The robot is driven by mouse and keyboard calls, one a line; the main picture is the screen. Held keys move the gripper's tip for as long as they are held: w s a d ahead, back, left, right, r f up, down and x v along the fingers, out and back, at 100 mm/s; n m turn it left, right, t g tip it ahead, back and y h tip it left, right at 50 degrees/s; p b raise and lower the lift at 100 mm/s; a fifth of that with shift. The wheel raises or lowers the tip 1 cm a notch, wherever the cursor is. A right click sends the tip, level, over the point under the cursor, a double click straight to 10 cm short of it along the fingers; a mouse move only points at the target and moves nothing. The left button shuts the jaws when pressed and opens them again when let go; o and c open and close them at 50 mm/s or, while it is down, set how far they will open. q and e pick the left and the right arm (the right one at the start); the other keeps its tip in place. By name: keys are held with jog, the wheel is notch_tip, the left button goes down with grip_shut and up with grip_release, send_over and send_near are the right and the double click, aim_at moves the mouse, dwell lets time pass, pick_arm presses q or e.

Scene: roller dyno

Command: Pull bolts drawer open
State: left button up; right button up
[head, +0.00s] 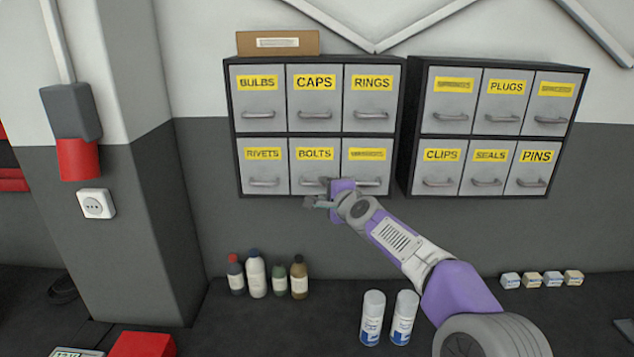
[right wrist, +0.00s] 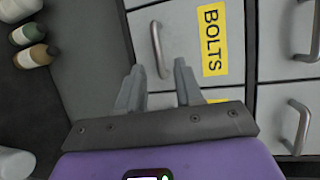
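The bolts drawer (head: 308,167) is in the bottom row, middle column, of the left cabinet, with a yellow BOLTS label. Its front looks flush with its neighbours. In the right wrist view the drawer front (right wrist: 190,18) appears turned sideways, with its grey bar handle (right wrist: 156,48) ahead of the fingers. My right gripper (head: 318,192) is at the lower part of this drawer and partly covers the handle in the head view. Its two fingers (right wrist: 159,68) are apart, and one end of the handle appears between their tips. Contact cannot be told. My left gripper is not in view.
The left cabinet (head: 231,130) holds other labelled drawers, and a second cabinet (head: 401,150) hangs to its right. Bottles (head: 256,275), two spray cans (head: 372,318) and small boxes (head: 532,280) stand on the dark surface below. A cardboard box (head: 240,42) sits on top.

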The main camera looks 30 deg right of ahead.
aim_at(317, 184)
jog(key=shift+p+x, duration=0.55)
jog(key=shift+x, duration=1.85)
jog(key=shift+f, duration=0.15)
grip_shut()
jog(key=shift+a, duration=0.1)
